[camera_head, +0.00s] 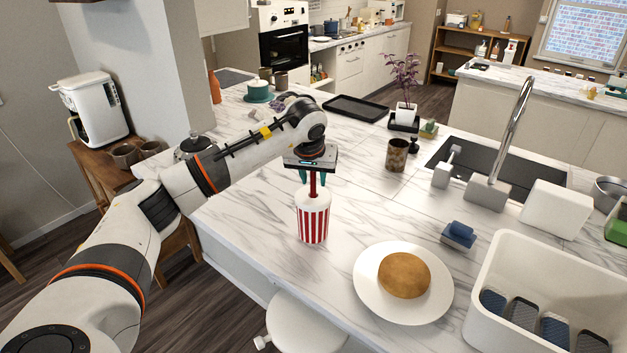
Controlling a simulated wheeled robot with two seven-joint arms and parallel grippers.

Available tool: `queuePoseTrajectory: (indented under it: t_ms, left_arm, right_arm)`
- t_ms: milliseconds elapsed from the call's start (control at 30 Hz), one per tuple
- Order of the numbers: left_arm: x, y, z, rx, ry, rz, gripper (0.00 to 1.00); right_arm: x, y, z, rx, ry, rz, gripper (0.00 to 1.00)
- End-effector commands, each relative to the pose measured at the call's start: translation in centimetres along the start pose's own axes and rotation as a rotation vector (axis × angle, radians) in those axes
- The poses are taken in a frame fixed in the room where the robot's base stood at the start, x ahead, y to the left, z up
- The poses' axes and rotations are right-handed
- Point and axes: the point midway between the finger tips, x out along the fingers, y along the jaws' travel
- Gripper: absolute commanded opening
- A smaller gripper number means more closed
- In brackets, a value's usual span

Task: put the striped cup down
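The striped cup (313,224) has red and white stripes, a white lid and a red straw. It stands upright at the near left part of the marble counter (262,205); no gap shows under its base. My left gripper (316,179) points down right above the cup. Its teal fingers are apart, one on each side of the straw, and their tips come close to the lid. I see no finger pressed against the cup. My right gripper is not in view.
A white plate (367,299) with a round brown item (404,275) lies to the cup's right. A brown mug (397,155) stands behind, near the sink (522,175). A white bin (482,327) is at the right. The counter's left edge is close.

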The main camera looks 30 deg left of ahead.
Motion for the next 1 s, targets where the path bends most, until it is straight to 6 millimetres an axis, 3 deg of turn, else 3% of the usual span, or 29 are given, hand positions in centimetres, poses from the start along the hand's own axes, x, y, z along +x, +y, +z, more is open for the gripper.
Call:
queuePoseTrajectory:
  t_ms: [300, 500, 700, 1000]
  left_arm:
    - [-6.5, 0.0, 0.0, 0.000, -0.007, -0.001, 0.34]
    - [-9.7, 0.0, -0.1, 0.000, -0.003, -0.001, 0.34]
    - [-10.8, 0.0, -0.1, 0.000, -0.001, 0.001, 0.34]
    - [-10.8, 0.0, -0.1, 0.000, 0.000, 0.001, 0.34]
  right_arm:
    - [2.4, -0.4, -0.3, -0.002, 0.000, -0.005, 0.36]
    - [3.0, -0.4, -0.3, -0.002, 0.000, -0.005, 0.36]
    - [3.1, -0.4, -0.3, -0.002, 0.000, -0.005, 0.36]
    - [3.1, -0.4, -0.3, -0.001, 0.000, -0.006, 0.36]
